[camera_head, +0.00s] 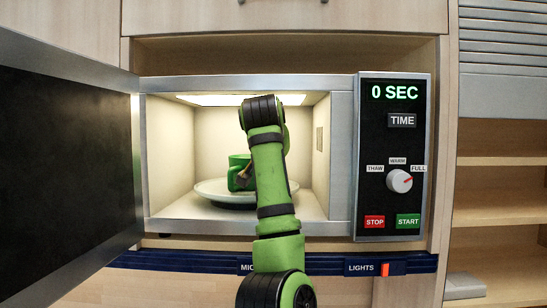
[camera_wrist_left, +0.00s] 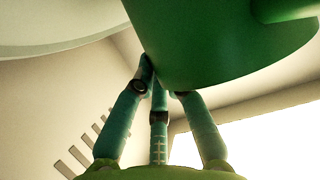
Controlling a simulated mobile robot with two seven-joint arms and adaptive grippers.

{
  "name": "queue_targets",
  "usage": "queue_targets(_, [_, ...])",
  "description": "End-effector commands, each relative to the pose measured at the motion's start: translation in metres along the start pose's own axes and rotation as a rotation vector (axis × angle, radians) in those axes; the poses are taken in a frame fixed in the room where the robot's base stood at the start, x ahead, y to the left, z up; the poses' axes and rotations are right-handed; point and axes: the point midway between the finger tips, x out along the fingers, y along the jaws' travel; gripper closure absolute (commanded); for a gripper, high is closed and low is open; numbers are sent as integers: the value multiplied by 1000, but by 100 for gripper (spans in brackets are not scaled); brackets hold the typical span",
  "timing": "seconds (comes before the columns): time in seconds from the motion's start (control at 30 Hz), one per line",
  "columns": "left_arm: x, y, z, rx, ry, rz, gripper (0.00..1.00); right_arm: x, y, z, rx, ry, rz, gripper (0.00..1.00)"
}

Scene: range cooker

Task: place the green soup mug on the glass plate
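The green soup mug (camera_head: 236,171) is inside the open microwave, over the glass plate (camera_head: 212,190). I cannot tell whether its base touches the plate. My left gripper (camera_head: 243,179) is at the mug's near right side, largely hidden behind my arm in the head view. In the left wrist view the mug (camera_wrist_left: 215,45) fills the upper right, and the plate's edge (camera_wrist_left: 60,35) shows at upper left. The fingers of my left gripper (camera_wrist_left: 163,82) converge on the mug's edge and look shut on it; their tips are partly hidden. My right gripper is not in view.
The microwave's door (camera_head: 65,170) stands open at the left. Its control panel (camera_head: 392,155) is at the right, reading 0 SEC. The cavity walls and lit ceiling (camera_head: 235,100) enclose my arm closely. Wooden shelves (camera_head: 500,215) are at the far right.

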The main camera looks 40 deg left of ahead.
Motion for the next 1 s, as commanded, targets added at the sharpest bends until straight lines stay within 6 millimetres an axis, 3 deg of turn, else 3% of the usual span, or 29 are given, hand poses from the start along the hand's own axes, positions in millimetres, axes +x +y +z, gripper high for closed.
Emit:
queue_targets(0.13, [0, 0, 0, 0, -1, 0, 64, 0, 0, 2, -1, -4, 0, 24])
queue_targets(0.47, [-5, 0, -1, 0, 4, 1, 64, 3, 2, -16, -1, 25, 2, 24])
queue_targets(0.73, [-56, 0, 4, -2, 9, 2, 64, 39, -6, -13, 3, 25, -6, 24])
queue_targets(1.0, [-115, 2, 32, -1, 9, 1, 64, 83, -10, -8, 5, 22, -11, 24])
